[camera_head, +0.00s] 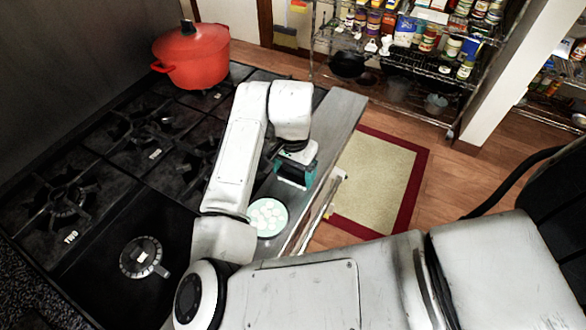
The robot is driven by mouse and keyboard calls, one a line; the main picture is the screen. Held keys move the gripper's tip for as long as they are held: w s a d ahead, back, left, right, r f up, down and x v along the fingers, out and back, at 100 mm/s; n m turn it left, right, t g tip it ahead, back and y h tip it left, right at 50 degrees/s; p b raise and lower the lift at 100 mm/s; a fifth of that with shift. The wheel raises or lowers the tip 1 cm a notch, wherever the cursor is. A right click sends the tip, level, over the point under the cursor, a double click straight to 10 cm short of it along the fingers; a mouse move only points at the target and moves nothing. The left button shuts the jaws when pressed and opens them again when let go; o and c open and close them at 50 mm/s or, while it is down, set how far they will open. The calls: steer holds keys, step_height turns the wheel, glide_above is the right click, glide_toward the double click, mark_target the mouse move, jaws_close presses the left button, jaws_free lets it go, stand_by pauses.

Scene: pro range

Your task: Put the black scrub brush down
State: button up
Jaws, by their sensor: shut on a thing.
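My gripper (297,166) is at the end of my white arm, above the metal front edge of the stove. It is shut on a small dark thing, which I take to be the black scrub brush (291,182). Teal parts show around the dark thing, and the fingers and the arm hide much of it. I cannot tell from this view whether it touches the metal ledge (341,113) or hangs above it.
A round mint-green patterned dish (268,217) lies on the ledge just below my gripper in the picture. A red pot (191,55) stands on the back of the black stove (110,165). A red-bordered mat (378,179) and a wire shelf (400,60) are to the right.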

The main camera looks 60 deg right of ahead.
steer(key=shift+f, duration=0.2)
steer(key=o, duration=0.9)
steer(key=shift+r, duration=0.15)
step_height(320, 180, up, 12)
steer(key=shift+r+b, duration=0.15)
steer(key=shift+b, duration=0.15)
